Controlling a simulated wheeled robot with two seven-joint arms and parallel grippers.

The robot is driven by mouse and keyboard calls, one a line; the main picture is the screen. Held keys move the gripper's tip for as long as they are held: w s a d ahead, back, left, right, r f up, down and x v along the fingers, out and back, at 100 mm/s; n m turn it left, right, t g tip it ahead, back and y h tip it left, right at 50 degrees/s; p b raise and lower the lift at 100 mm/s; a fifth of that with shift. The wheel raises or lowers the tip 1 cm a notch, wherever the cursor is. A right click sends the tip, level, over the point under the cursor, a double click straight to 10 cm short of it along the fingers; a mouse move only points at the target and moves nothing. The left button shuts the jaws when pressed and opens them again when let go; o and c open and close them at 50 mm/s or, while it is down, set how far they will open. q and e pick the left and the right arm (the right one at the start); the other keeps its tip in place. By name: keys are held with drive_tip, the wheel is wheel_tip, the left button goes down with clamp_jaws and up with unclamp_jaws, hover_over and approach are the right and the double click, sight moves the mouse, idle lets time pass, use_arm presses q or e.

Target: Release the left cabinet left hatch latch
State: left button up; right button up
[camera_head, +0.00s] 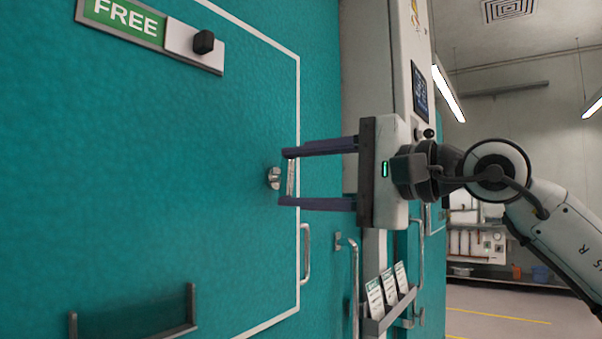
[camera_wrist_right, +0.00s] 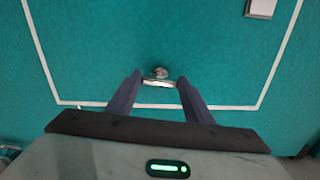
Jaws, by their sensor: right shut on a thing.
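The hatch latch (camera_head: 274,178) is a small silver fitting on the teal cabinet face, just inside the white outline of the hatch. Its bar (camera_head: 291,178) lies across between the fingertips of my right gripper (camera_head: 287,177). The gripper comes in from the right with its two dark purple fingers pointed at the panel, and is shut on the bar's ends. In the right wrist view, the latch (camera_wrist_right: 160,74) sits at the fingertips, with its bar spanning between them. The hatch panel (camera_head: 190,170) looks flush with the cabinet. My left gripper is in neither view.
A green FREE sign (camera_head: 123,19) with a black knob (camera_head: 204,42) is at upper left. A silver handle (camera_head: 306,255) is below the gripper. A rack of cards (camera_head: 390,310) juts out at lower right. A dark-edged holder (camera_head: 135,325) is at lower left. Open floor lies right.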

drive_tip(key=shift+n, duration=0.6)
drive_tip(key=o, duration=1.1)
drive_tip(key=shift+c, duration=0.2)
drive_tip(key=b+v, duration=0.2)
drive_tip(key=v, duration=0.8)
drive_tip(key=shift+s+d, duration=0.1)
